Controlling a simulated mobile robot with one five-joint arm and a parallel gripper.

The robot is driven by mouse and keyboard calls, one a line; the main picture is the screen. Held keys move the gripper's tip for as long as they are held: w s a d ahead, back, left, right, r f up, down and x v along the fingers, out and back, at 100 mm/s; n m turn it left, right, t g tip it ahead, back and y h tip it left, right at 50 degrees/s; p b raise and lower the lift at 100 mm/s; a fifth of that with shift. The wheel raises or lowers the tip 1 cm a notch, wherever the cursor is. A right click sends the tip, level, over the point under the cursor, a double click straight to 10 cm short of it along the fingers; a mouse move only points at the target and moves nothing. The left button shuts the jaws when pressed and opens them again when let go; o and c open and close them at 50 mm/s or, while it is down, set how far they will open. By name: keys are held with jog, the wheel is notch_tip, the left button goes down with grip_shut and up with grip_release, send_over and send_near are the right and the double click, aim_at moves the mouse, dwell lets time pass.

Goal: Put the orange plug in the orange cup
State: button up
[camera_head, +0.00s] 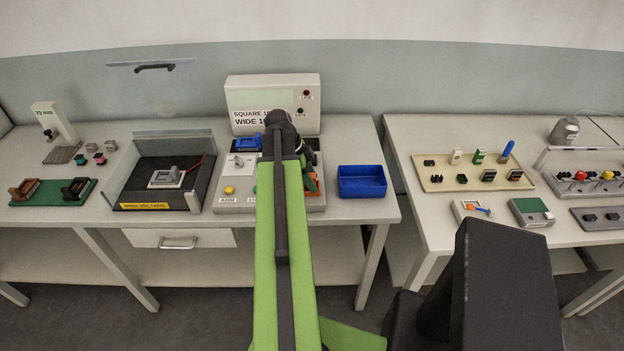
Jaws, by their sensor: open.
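My green arm reaches forward over the grey test unit on the left table. The dark end of the arm with my gripper (284,128) is above that unit, in front of its upright panel. My gripper is open; its fingertips are mostly hidden by the arm. A small orange part (320,178) shows at the arm's right edge on the unit, beside a dark teal piece. The arm covers much of this area, so I cannot tell which orange part is the plug and which is the cup.
A blue open bin (362,195) stands right of the unit. A black tray with clear walls (199,200) is at its left. A beige board (425,183) with connectors lies on the right table (400,135), across a gap. The upright panel (235,85) stands behind the unit.

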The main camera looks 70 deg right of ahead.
jog(key=p+v, duration=1.1)
jog(key=v, duration=0.1)
jog(key=shift+r, duration=0.1)
